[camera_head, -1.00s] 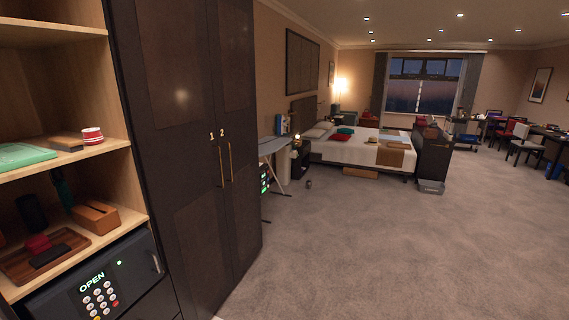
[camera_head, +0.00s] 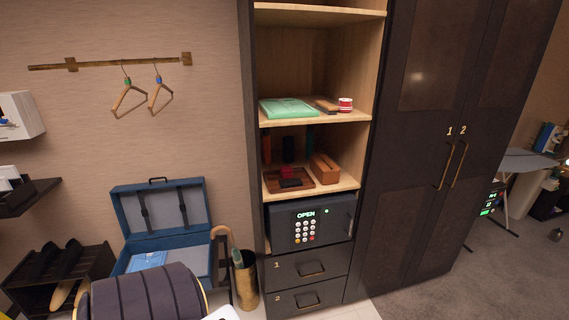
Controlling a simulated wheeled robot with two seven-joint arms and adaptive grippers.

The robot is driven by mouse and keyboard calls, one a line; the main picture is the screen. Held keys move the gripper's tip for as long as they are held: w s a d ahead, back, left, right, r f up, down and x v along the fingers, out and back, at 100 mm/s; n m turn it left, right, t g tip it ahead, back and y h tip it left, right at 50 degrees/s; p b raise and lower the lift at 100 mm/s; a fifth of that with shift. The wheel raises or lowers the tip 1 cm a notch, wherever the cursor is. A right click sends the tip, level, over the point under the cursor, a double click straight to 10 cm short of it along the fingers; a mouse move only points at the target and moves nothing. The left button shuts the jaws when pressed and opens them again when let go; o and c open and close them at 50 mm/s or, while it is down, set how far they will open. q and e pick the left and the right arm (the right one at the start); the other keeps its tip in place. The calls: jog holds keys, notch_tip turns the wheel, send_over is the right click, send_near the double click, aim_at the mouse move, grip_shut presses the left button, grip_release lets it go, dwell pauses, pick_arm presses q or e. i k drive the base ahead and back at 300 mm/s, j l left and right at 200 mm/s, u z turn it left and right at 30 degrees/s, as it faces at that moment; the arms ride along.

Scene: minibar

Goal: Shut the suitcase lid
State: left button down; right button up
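The blue suitcase (camera_head: 118,273) stands open at the lower left, against the wall. Its lid (camera_head: 162,208) is raised nearly upright at the back, with two dark straps on its inner side and a handle on top. A light blue folded item (camera_head: 148,261) lies inside on the left. The front of the suitcase is partly hidden by a dark padded rounded thing.
A padded dark bench or stool (camera_head: 145,297) stands in front of the suitcase. A brass umbrella stand (camera_head: 245,280) with canes is to its right, a shoe rack (camera_head: 62,275) to its left. An open shelf unit with a safe (camera_head: 308,225) stands further right.

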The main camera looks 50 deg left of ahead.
aim_at(167, 208)
jog(key=u, duration=2.75)
